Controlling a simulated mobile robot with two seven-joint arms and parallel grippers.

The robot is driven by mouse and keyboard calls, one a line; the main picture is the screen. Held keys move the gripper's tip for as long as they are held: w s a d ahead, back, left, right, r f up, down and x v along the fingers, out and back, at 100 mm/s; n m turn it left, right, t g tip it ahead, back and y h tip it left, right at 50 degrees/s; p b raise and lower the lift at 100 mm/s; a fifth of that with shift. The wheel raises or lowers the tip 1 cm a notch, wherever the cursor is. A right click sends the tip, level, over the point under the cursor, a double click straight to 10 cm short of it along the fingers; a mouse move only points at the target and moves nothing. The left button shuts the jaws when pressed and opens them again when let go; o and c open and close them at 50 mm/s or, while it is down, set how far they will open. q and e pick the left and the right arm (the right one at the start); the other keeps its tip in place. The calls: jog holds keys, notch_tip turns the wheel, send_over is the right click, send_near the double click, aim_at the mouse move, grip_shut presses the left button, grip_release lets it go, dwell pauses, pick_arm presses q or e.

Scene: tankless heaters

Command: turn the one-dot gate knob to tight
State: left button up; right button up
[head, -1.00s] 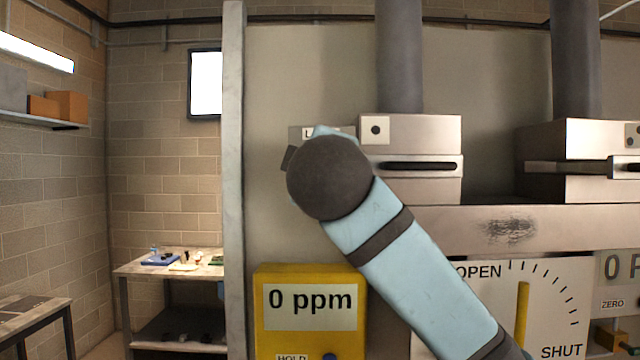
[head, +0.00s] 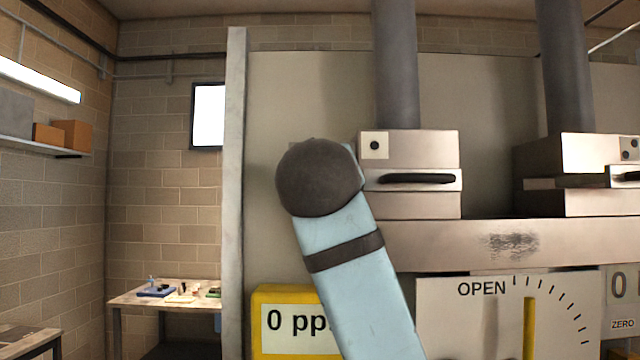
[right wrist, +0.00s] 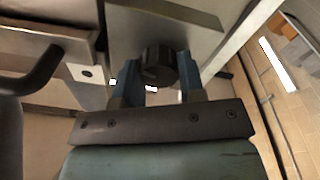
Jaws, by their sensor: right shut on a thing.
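The one-dot gate is a metal box (head: 410,205) below a grey pipe, with a one-dot tag (head: 373,145) and a black bar handle (head: 417,178). The tag also shows in the right wrist view (right wrist: 87,73). The gate knob (right wrist: 157,64) is a dark, ribbed round knob in the right wrist view, under a metal plate. My right gripper (right wrist: 158,82) is shut on it, with a blue finger on each side. In the head view my right arm hides the knob and the gripper. The knob's setting cannot be read. My left gripper is not in view.
A two-dot gate (head: 575,170) stands to the right. A metal beam (head: 450,240) runs below both gates. Below it are a yellow ppm meter (head: 285,290), partly behind my arm, and an OPEN dial (head: 465,315) with a yellow pointer. A bench (head: 135,298) stands far left.

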jog(key=shift+f+m, duration=0.1)
jog(key=shift+m, duration=0.3)
jog(key=o, duration=0.9)
jog(key=s+b, duration=0.1)
jog(key=s, duration=0.8)
jog(key=s+f+b, duration=0.1)
jog(key=s, duration=0.4)
jog(key=shift+a+b, duration=0.15)
jog(key=shift+b, duration=0.15)
jog(key=shift+w, duration=0.1)
